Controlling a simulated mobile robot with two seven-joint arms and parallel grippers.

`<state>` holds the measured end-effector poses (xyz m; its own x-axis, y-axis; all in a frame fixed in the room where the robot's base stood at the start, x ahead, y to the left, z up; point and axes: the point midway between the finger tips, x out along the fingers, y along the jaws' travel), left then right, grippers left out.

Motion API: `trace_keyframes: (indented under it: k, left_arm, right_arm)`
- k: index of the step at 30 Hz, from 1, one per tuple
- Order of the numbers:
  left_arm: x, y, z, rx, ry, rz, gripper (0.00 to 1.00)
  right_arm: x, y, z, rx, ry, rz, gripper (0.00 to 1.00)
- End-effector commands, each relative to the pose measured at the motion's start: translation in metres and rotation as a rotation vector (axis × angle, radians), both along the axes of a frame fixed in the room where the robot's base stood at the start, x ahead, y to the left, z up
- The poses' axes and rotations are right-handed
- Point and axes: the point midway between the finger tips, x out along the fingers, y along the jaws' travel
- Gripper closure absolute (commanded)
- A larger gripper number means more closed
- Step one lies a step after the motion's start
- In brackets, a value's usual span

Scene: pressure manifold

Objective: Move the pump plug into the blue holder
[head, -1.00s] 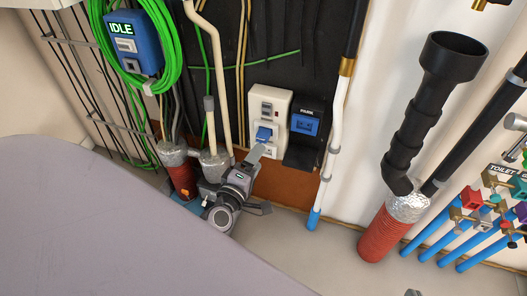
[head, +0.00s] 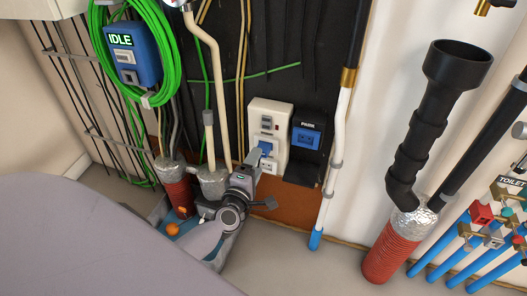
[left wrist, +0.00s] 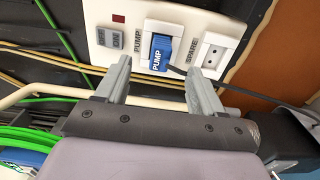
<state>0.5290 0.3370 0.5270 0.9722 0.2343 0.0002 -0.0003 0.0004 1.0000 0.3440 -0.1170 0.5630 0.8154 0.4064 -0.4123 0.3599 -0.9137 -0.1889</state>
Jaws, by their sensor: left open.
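The blue pump plug (head: 265,149) sits in the white socket panel (head: 283,117). In the left wrist view the plug (left wrist: 160,52) reads "PUMP" and is seated in the middle of the panel (left wrist: 195,22). The blue holder (head: 306,138) is on a black bracket marked "PARK", just right of the panel. My left gripper (head: 262,180) is open, just below and in front of the panel. In the left wrist view its fingers (left wrist: 160,80) stand on either side of the plug's line, with the plug between and beyond their tips. They appear not to touch it. My right gripper is not in view.
A white pipe (head: 333,170) runs down right of the holder. Red and foil-wrapped pipes (head: 180,196) stand left of my gripper. A blue "IDLE" box (head: 130,55) with green cable hangs at upper left. A dark cord (left wrist: 225,83) trails from the plug.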

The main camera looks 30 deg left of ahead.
Motion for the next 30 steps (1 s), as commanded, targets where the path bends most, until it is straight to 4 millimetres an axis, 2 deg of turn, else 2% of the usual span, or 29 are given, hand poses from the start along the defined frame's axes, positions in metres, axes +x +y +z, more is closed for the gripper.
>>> trace_keyframes:
  k: [6,12,21,30]
  left_arm:
    - [0.031,0.008,0.0,-0.001,-0.002,0.001,0.32]
    - [0.048,0.012,-0.001,0.0,-0.001,0.0,0.32]
    - [0.053,0.013,0.0,0.0,0.001,-0.001,0.32]
    - [0.053,0.012,0.0,0.0,0.001,-0.001,0.32]
  right_arm:
    - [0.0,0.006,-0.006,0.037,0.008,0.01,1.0]
    - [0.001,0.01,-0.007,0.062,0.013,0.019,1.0]
    - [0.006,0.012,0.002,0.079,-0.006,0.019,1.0]
    - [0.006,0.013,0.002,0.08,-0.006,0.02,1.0]
